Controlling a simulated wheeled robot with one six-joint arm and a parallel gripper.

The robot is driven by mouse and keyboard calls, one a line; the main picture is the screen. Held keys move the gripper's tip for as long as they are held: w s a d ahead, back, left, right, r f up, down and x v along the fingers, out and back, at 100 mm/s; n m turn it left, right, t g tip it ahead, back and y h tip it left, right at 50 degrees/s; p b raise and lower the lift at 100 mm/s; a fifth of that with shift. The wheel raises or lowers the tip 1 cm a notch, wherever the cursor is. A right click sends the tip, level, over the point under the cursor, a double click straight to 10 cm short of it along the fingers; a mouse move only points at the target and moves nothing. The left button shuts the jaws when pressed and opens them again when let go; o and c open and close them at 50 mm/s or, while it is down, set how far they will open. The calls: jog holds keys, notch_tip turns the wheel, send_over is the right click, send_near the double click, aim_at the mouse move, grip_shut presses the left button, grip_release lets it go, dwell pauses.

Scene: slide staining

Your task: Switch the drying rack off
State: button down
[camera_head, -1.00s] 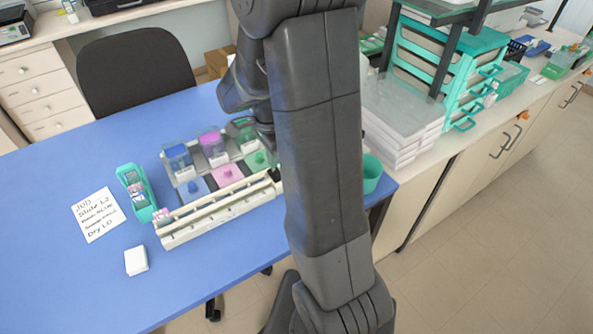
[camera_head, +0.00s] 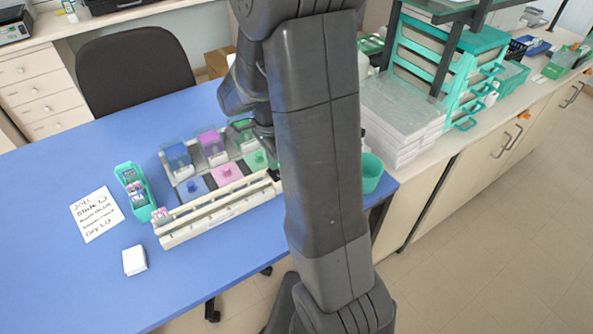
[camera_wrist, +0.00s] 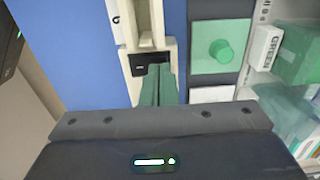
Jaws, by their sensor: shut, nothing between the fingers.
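The cream drying rack (camera_head: 222,211) is a long slotted bar on the blue table, in front of the staining jars. In the wrist view, its end (camera_wrist: 126,40) carries a dark switch panel (camera_wrist: 146,61) with a small light mark. My gripper (camera_wrist: 160,70) is shut and empty, with its greenish fingers together. Its fingertips overlap the right part of the switch panel in the picture. I cannot tell whether they touch it. The fingertips hide part of the panel, so the switch position is unclear. In the head view my arm hides the gripper and that end of the rack.
Blue, pink and green jars with lids stand behind the rack; the green lid (camera_wrist: 210,48) is right of my fingers. A teal slide holder (camera_head: 134,190), a written card (camera_head: 97,214) and a white block (camera_head: 134,260) lie left. A green cup (camera_head: 371,174) stands right.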

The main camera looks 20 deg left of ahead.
jog(key=shift+f, duration=0.35)
jog(key=shift+r, duration=0.1)
jog(key=shift+r+p, duration=2.55)
jog(key=shift+r, duration=0.95)
jog(key=shift+f, duration=0.2)
notch_tip(320, 180, down, 7)
jog(key=b, duration=0.5)
jog(key=shift+b, duration=0.35)
jog(key=shift+r, duration=0.25)
